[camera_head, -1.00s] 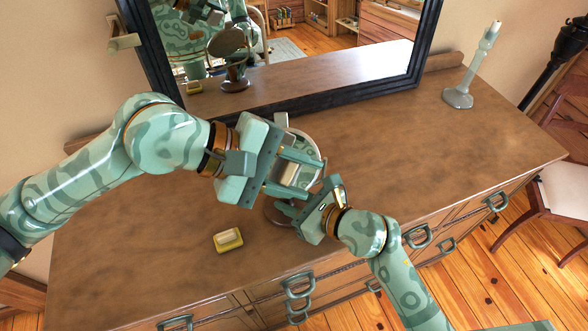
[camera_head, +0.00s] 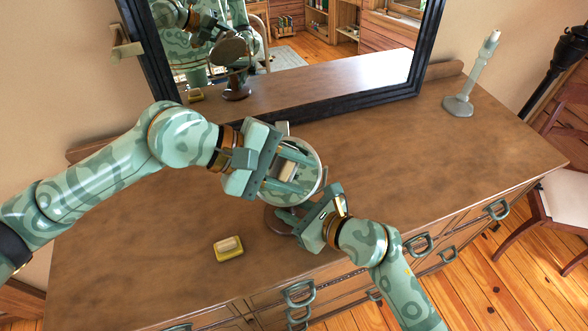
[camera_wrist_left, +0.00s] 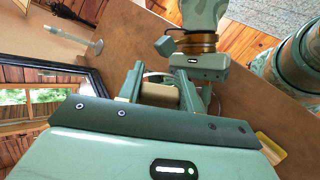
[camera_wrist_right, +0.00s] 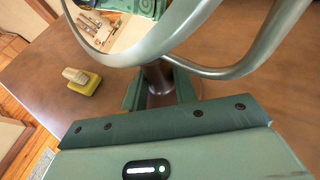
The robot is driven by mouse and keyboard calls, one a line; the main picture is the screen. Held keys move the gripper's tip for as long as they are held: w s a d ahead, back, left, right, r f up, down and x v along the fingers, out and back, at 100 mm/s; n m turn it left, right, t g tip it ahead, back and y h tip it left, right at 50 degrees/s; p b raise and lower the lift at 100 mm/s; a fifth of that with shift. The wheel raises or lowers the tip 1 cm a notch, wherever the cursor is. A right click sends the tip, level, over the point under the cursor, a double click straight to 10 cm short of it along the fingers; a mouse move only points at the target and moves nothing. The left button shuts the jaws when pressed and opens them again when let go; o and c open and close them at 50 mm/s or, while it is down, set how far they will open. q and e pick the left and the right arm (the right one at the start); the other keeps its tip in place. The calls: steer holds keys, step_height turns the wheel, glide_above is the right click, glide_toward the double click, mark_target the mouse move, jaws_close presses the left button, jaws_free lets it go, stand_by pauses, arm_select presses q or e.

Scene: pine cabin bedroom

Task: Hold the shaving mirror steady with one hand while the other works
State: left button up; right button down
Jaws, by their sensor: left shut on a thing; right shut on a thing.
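The round shaving mirror (camera_head: 311,168) stands on the dresser on a dark wooden base (camera_head: 277,219). Its metal rim (camera_wrist_right: 160,47) and dark stem (camera_wrist_right: 161,79) show close up in the right wrist view. My right gripper (camera_head: 298,217) is shut on the stem, below the glass. My left gripper (camera_head: 288,174) is over the mirror face, shut on a small beige block (camera_head: 288,170), also seen between the fingers in the left wrist view (camera_wrist_left: 160,95). The block is at the glass; whether it touches cannot be told. The left gripper hides part of the mirror.
A large dark-framed mirror (camera_head: 290,105) stands behind. A grey candlestick (camera_head: 467,88) is at the far right.

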arm_select(q)
steer(key=shift+w+f, duration=0.6)
steer(key=shift+w, duration=0.2)
arm_select(e)
steer(key=shift+f, duration=0.1)
stand_by(0.3)
arm_select(q)
steer(key=shift+w+a, duration=0.15)
steer(key=shift+w, duration=0.05)
arm_select(e)
steer(key=shift+s, duration=0.1)
stand_by(1.0)
arm_select(q)
steer(key=s+r, duration=0.3)
steer(key=s, duration=0.2)
steer(key=shift+d+r, duration=0.25)
steer(key=shift+s+r, duration=0.45)
steer(key=shift+s, duration=0.2)
steer(key=shift+s+r, duration=0.4)
steer(key=shift+s, duration=0.2)
